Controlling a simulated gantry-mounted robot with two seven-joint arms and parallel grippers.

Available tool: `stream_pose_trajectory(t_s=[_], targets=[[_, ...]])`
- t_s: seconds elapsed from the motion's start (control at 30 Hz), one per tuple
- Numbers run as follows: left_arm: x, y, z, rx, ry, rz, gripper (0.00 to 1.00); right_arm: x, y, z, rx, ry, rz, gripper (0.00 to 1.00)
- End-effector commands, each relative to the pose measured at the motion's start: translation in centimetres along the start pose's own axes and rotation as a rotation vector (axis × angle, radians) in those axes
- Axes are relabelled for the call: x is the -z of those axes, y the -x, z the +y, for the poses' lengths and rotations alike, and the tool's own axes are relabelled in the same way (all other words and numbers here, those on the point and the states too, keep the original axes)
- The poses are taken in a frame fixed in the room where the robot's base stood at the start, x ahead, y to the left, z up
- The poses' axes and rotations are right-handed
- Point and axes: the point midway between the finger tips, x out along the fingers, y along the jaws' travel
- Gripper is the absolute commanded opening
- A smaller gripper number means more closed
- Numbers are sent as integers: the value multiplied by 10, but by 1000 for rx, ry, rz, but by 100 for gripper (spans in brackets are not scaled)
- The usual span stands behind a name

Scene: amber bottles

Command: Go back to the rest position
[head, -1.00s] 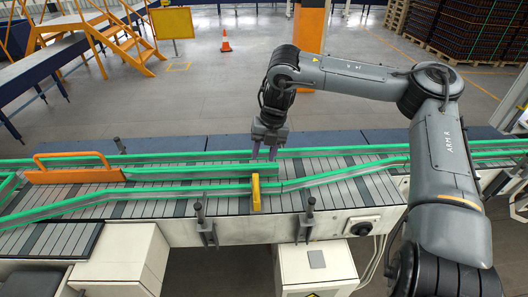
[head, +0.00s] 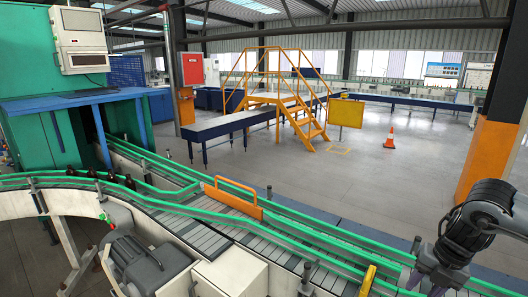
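My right gripper (head: 427,285) is at the bottom right of the head view, beside the yellow piece on the conveyor. Its two fingers look spread apart with nothing between them, though the tips are partly cut off by the frame's lower edge. My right arm's upper links are out of view. My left gripper and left arm are not in view. Several dark amber bottles (head: 111,177) stand on the conveyor at the left, between the green rails near the green machine.
The slatted conveyor (head: 203,238) with green guide rails crosses the foreground. An orange handled barrier (head: 232,198) stands on it, and a yellow piece (head: 367,281) sits nearer my gripper. A green machine (head: 48,135) stands at left. Yellow stairs (head: 300,115) and a cone (head: 390,138) stand beyond open floor.

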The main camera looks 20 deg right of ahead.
Motion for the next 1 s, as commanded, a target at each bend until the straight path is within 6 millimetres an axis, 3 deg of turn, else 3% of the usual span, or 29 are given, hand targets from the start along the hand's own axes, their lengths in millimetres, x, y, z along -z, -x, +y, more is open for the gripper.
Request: stream_pose_trajectory(t_s=[0.2,0.33,0.53,0.7,0.8,1.0], targets=[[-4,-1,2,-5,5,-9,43,7,-53,4,-58,10,-4,42],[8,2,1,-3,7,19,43,16,-90,10,-110,7,-11,42],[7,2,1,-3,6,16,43,46,-156,24,-228,-42,-24,42],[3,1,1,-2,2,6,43,98,-219,45,-385,-191,-38,42],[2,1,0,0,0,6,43,132,-245,56,-474,-344,-51,42],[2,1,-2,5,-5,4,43,196,-266,63,-573,-761,-67,42]])
